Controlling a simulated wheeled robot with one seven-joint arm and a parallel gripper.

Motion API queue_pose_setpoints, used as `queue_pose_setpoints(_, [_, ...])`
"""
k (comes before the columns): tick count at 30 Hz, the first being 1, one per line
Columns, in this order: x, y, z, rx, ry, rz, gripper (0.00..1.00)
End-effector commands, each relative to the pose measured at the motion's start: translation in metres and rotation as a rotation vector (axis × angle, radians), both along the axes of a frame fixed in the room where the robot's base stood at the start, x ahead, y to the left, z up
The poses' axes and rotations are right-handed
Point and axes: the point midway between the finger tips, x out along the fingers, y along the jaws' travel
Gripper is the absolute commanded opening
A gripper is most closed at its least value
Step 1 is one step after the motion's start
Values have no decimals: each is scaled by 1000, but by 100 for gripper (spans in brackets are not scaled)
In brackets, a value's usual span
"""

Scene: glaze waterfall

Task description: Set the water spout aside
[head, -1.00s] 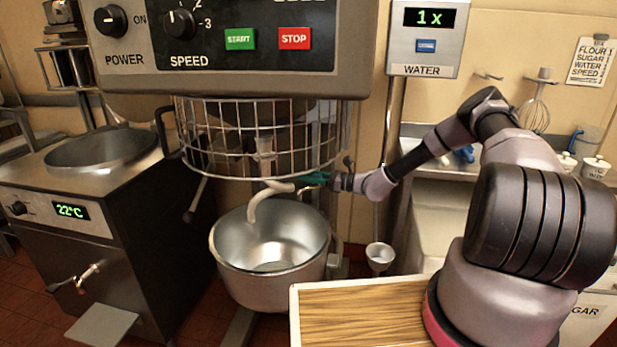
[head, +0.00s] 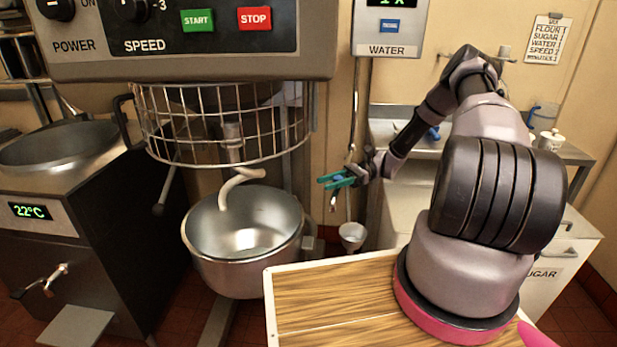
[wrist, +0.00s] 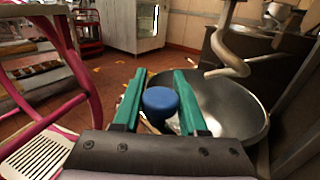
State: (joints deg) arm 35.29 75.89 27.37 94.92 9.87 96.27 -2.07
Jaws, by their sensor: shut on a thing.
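My gripper (head: 328,181), with green fingers, is shut on the blue knob of the water spout (head: 338,181) in the head view. The spout's curved silver end (head: 333,204) hangs below the fingers. The blue knob (wrist: 161,101) also shows between the green fingers in the wrist view; most of the spout's tube is hidden there. The spout is outside the rim of the steel mixing bowl (head: 207,262), to its right and higher. A water pipe (head: 356,120) runs down behind my gripper from the WATER panel (head: 388,50).
A pale dough hook (head: 225,190) hangs over the bowl below a wire guard (head: 225,155). A small funnel-like cup (head: 352,236) stands below my gripper. A wooden board (head: 320,300) is in front. A control panel (head: 185,45) overhangs at the top.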

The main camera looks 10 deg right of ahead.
Motion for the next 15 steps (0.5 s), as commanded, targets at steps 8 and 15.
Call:
queue_pose_setpoints(8, [-19,-41,0,-1,-3,142,0])
queue_pose_setpoints(15, [-25,-56,1,1,-3,196,0])
